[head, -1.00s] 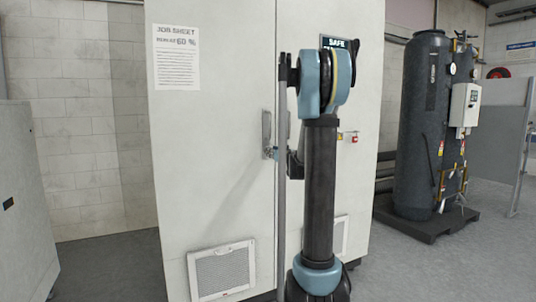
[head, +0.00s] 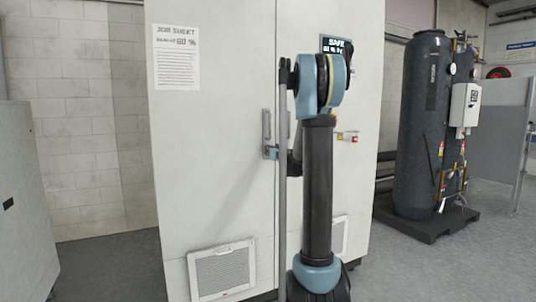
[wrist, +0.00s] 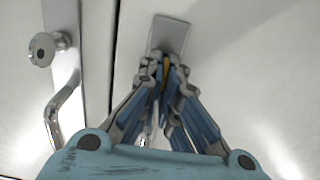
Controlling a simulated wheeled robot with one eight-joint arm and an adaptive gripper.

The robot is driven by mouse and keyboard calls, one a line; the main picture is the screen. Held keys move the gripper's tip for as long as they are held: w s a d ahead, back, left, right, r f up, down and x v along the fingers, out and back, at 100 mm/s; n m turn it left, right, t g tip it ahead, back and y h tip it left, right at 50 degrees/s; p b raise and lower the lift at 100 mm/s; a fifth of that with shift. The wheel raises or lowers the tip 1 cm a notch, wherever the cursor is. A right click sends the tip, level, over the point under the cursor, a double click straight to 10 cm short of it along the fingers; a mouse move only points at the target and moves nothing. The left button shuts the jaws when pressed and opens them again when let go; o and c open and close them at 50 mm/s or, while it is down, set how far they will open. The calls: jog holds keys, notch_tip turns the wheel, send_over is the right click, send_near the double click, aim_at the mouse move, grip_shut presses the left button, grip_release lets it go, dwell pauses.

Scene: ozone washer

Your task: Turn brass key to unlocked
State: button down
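In the wrist view my gripper (wrist: 165,72) has its fingers drawn together, with a narrow brass-yellow piece (wrist: 166,65) between the tips. It looks like the brass key, seen nearly edge-on. Its lock and turn angle are hidden by the fingers. A grey metal plate (wrist: 167,34) on the white cabinet face lies just beyond the tips. In the head view the key is hidden behind my arm, and the gripper cannot be made out clearly.
A metal door handle (head: 266,128) stands left of the door seam; its round knob (wrist: 41,48) shows in the wrist view. A lit SAFE display (head: 337,46) and a red switch (head: 354,138) are right of my arm. A dark tank (head: 422,125) stands farther right.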

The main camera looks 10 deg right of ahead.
jog(key=shift+m, duration=0.3)
jog(key=shift+w+d+f+m, duration=0.1)
jog(key=shift+d+f+m, duration=0.15)
jog(key=shift+m, duration=2.65)
jog(key=shift+d+f+m, duration=0.15)
jog(key=shift+d+m, duration=0.1)
jog(key=shift+m, duration=2.65)
jog(key=shift+w+d+f+m, duration=0.1)
jog(key=shift+d+f+m, duration=0.15)
jog(key=shift+m, duration=2.65)
